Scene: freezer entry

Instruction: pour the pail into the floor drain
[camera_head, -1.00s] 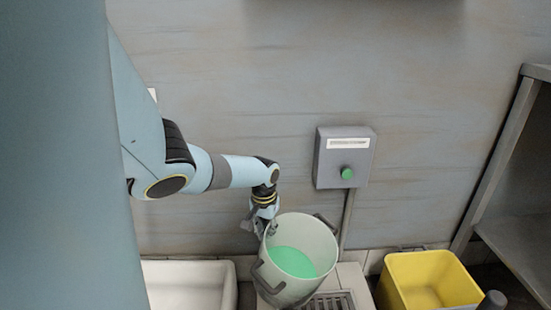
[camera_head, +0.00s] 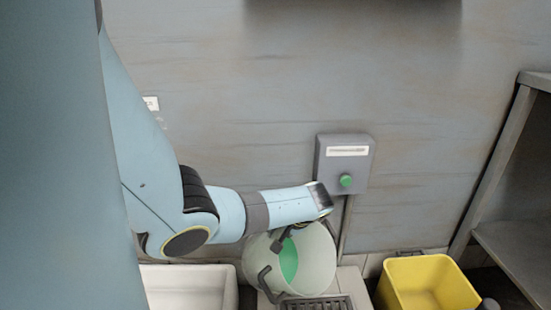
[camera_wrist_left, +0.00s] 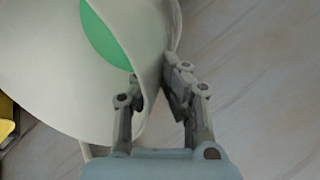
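The pail (camera_head: 318,262) is pale and holds green liquid (camera_head: 288,258). It is tilted in the head view, above the floor drain (camera_head: 318,303), a dark grate at the bottom edge. My left gripper (camera_head: 290,235) is at the pail's rim, partly hidden by my arm. In the left wrist view the pail (camera_wrist_left: 60,75) fills the upper left, and my left gripper's fingers (camera_wrist_left: 158,90) are closed on its rim, one on each side of the wall. The green liquid shows inside the pail. My right gripper is not in view.
A white basin (camera_head: 190,285) stands left of the drain. A yellow bin (camera_head: 425,285) stands to the right. A grey box with a green button (camera_head: 346,180) is on the wall above the pail. A metal shelf (camera_head: 515,240) is at the far right.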

